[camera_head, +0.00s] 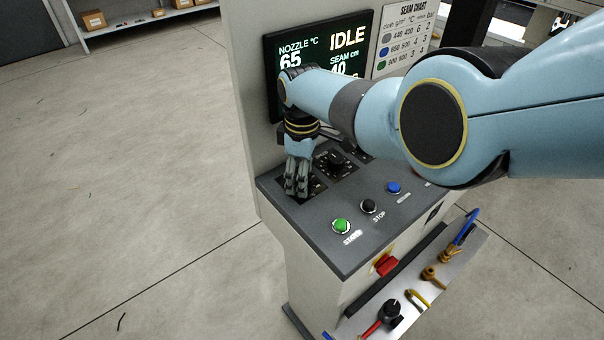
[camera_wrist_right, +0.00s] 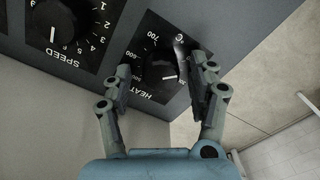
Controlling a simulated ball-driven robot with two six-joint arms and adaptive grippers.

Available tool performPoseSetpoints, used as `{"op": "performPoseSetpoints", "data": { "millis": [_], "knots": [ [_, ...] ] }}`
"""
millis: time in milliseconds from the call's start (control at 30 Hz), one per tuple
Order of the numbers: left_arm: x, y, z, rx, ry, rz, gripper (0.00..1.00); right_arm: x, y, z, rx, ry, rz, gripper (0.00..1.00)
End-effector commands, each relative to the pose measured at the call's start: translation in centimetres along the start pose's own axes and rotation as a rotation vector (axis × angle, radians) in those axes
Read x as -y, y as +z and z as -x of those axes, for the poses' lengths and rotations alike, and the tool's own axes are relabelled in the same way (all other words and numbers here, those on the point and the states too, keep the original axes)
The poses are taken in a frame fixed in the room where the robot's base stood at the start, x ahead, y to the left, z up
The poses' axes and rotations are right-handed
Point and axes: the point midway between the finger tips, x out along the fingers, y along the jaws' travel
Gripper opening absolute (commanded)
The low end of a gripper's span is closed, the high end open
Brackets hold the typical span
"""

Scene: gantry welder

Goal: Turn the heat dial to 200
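The heat dial (camera_wrist_right: 160,66) is a black knob on a black scale plate, labelled HEAT, with 700 readable at the top. Its white pointer mark points right in the wrist view, toward a part of the scale covered by a finger. My right gripper (camera_wrist_right: 164,72) is open, with one finger on each side of the dial; I cannot tell if either touches it. In the head view my right gripper (camera_head: 297,180) is low over the panel's left end and hides the heat dial. My left gripper is not in view.
The speed dial (camera_wrist_right: 52,25) is beside the heat plate. The display (camera_head: 325,55) reads IDLE, nozzle 65. Green (camera_head: 341,226), black (camera_head: 368,206) and blue (camera_head: 393,188) buttons line the panel front. A tool shelf (camera_head: 425,290) juts out below. A seam chart (camera_head: 400,38) hangs right of the display.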

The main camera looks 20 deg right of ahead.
Motion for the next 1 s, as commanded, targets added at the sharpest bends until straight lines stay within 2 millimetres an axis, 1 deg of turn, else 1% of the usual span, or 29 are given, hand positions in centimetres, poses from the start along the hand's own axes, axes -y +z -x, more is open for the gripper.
{"op": "performPoseSetpoints", "data": {
  "millis": [200,367,467,700,800,900,1000],
  "knots": [
    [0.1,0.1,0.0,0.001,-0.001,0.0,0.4,0.0,0.0,0.1,0.0,-0.001,0.0,0.59],
    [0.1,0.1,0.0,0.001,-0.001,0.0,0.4,0.0,-0.1,1.1,-0.001,0.0,-0.001,0.59],
    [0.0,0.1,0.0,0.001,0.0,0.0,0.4,0.1,0.0,2.3,-0.002,0.001,-0.001,0.59],
    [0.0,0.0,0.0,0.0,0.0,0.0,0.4,0.0,-0.1,7.7,-0.003,0.003,-0.001,0.59],
    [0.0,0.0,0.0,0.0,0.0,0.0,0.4,0.0,0.0,9.6,-0.001,0.001,-0.001,0.59],
    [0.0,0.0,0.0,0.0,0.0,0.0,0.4,-0.1,-0.1,10.9,-0.001,0.002,-0.001,0.59],
    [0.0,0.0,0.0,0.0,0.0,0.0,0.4,0.0,0.0,11.7,0.0,0.0,0.0,0.59]
  ]
}}
